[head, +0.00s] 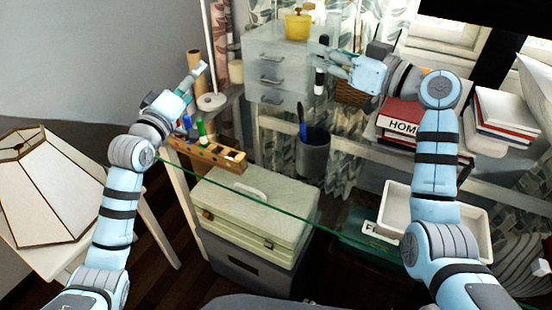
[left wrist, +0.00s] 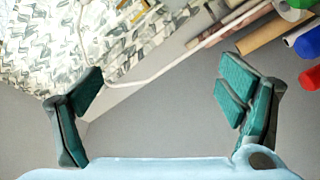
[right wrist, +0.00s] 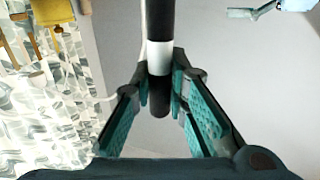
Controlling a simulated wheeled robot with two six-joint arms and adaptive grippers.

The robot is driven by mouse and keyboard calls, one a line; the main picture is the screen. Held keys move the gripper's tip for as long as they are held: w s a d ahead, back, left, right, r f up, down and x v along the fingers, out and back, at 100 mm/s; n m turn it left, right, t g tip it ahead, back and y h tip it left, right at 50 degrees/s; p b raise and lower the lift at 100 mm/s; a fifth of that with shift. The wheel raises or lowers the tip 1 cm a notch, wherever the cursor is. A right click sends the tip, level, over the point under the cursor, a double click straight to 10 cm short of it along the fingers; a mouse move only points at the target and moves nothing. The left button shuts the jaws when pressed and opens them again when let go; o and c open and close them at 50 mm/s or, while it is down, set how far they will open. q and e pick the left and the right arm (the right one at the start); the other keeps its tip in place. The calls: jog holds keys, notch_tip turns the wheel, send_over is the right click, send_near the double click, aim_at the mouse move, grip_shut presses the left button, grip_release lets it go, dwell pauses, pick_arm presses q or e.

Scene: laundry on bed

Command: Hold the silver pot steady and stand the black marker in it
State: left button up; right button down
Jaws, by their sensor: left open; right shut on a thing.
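The black marker (head: 319,82) is upright in the grip of my right gripper (head: 324,58), high above the glass top. In the right wrist view the marker (right wrist: 160,65), black with a white band, stands between the closed fingers. The pot (head: 312,157), a dark grey metallic cup, stands on the glass below the marker, with a blue pen (head: 302,132) in it. My left gripper (head: 184,88) is raised at the left, open and empty, well apart from the pot. Its spread fingers show in the left wrist view (left wrist: 165,95) with nothing between them.
A wooden rack (head: 208,157) with coloured markers lies left of the pot. A clear drawer unit (head: 278,68) with a yellow pot (head: 298,24) on top stands behind. A wicker basket (head: 352,94) and books (head: 398,118) are at the right. A white tray (head: 397,212) sits in front.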

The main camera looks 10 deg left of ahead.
pick_arm(q)
jog(key=d+f+n+h, duration=0.2)
jog(key=d+f+n, duration=0.1)
jog(key=d+n, duration=0.4)
pick_arm(e)
jog(key=shift+w+d+f, duration=0.1)
jog(key=shift+w, duration=0.05)
jog(key=shift+w+d, duration=0.1)
jog(key=shift+d, duration=0.05)
pick_arm(q)
jog(key=n+g+h, duration=0.5)
jog(key=n+h, duration=0.2)
jog(key=n, duration=0.5)
send_near(303, 145)
jog(key=x, duration=0.2)
pick_arm(e)
jog(key=shift+s+a, duration=0.25)
jog(key=shift+s, duration=0.05)
pick_arm(q)
jog(key=x, duration=1)
jog(key=shift+w+d, duration=0.3)
pick_arm(e)
jog(key=shift+w+d, duration=0.1)
jog(key=shift+w, duration=0.05)
pick_arm(q)
jog(key=shift+w+d, duration=0.35)
jog(key=shift+w, duration=0.1)
jog(key=c, duration=1.3)
pick_arm(e)
jog(key=shift+v, duration=1)
